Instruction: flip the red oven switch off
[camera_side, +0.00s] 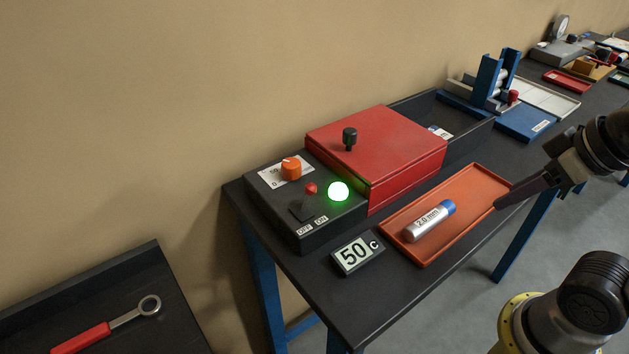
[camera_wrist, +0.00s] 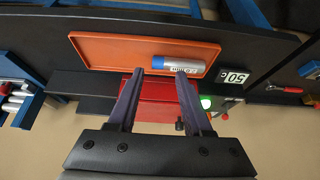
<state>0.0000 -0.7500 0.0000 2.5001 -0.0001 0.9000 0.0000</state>
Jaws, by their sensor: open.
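The red oven switch (camera_side: 311,188) is a small red-tipped lever on the dark control box (camera_side: 282,224), above OFF and ON labels. I cannot tell clearly which side it leans to. The green lamp (camera_side: 338,191) beside it is lit. The red oven (camera_side: 375,150) has a closed lid with a black knob. My gripper (camera_side: 502,202) is at the right, above the right end of the orange tray and well apart from the switch. In the wrist view my gripper (camera_wrist: 160,75) is open and empty, with the oven (camera_wrist: 155,103) between and beyond its fingers.
The orange tray (camera_side: 476,181) holds a silver cylinder (camera_side: 427,223) with a blue cap. A 50 C display (camera_side: 357,255) stands in front of the control box. An orange dial (camera_side: 291,168) is behind the switch. A blue fixture (camera_side: 490,78) stands farther back.

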